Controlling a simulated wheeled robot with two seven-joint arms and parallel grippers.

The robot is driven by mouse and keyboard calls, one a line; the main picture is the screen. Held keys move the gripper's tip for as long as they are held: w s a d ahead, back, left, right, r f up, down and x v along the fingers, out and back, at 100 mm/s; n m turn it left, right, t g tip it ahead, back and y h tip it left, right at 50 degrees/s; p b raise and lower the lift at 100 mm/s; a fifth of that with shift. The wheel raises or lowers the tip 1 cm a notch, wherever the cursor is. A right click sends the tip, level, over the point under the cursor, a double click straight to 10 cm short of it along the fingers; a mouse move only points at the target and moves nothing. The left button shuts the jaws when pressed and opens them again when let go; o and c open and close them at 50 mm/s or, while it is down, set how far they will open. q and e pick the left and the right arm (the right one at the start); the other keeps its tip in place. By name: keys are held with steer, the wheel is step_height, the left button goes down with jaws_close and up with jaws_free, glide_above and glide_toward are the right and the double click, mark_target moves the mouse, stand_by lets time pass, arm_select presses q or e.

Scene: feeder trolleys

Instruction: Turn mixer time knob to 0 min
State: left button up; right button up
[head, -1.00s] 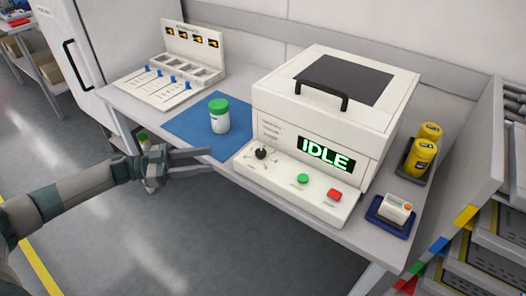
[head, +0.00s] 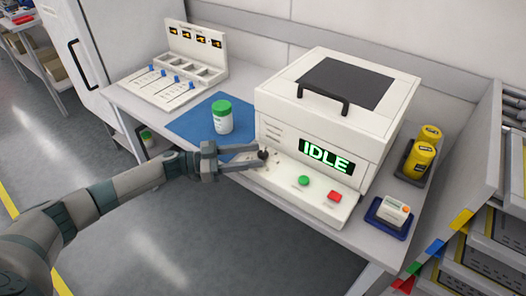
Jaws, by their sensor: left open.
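The mixer (head: 330,115) is a white box with a dark lid panel and a display reading IDLE. The knob's pointer setting is too small to read. My right gripper is not in view.
A green button (head: 304,181) and a red button (head: 334,196) are on the same panel. A white jar with green lid (head: 222,117) stands on a blue mat (head: 185,125). Yellow bottles (head: 421,155) and a small white device (head: 394,210) are at the right. The panel front is clear.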

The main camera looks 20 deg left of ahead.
mark_target(263, 153)
arm_select(q)
steer(key=shift+x, duration=2)
steer(key=shift+p, duration=0.3)
steer(key=c, duration=1.1)
